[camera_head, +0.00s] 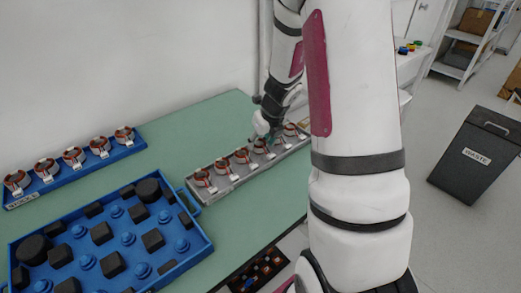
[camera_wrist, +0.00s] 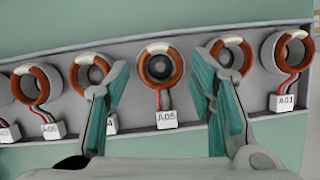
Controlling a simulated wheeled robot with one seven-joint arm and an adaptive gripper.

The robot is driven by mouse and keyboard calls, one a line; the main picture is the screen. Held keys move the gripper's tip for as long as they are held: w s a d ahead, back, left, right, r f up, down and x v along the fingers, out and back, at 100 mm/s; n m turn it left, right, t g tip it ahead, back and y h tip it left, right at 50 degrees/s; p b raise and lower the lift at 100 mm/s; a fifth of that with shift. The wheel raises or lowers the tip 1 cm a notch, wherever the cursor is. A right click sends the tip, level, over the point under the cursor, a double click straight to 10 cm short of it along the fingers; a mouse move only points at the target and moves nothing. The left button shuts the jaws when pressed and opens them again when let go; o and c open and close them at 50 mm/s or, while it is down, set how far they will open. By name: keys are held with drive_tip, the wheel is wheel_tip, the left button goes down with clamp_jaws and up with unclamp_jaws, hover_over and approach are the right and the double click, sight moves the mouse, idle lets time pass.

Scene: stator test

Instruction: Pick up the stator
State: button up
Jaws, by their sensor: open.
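Several stators, copper-and-white rings with wires and white tags, stand in a row in a grey tray (camera_head: 225,190). In the wrist view, the stator tagged A05 (camera_wrist: 160,66) shows between the two teal fingers of my gripper (camera_wrist: 158,66). The fingers are spread and nothing is held. The left finger partly covers a neighbouring stator (camera_wrist: 92,70) and its tag; the right finger partly covers another stator (camera_wrist: 232,56). The stator tagged A01 (camera_wrist: 287,52) is at the far right. In the head view, my gripper (camera_head: 264,134) is over the tray's far half; its fingertips are hard to make out.
A blue rack (camera_head: 78,172) with several more stators lies at the left. A blue tray (camera_head: 207,243) of black and blue parts is in front. A black case (camera_head: 262,268) lies at the front edge. The green tabletop (camera_head: 213,122) behind is clear. A waste bin (camera_head: 470,155) stands right.

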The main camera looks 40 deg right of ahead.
drive_tip(key=shift+x, duration=0.85)
drive_tip(key=shift+c, duration=0.4)
drive_tip(key=c, duration=1)
drive_tip(key=shift+o, duration=0.2)
drive_tip(key=shift+r, duration=0.1)
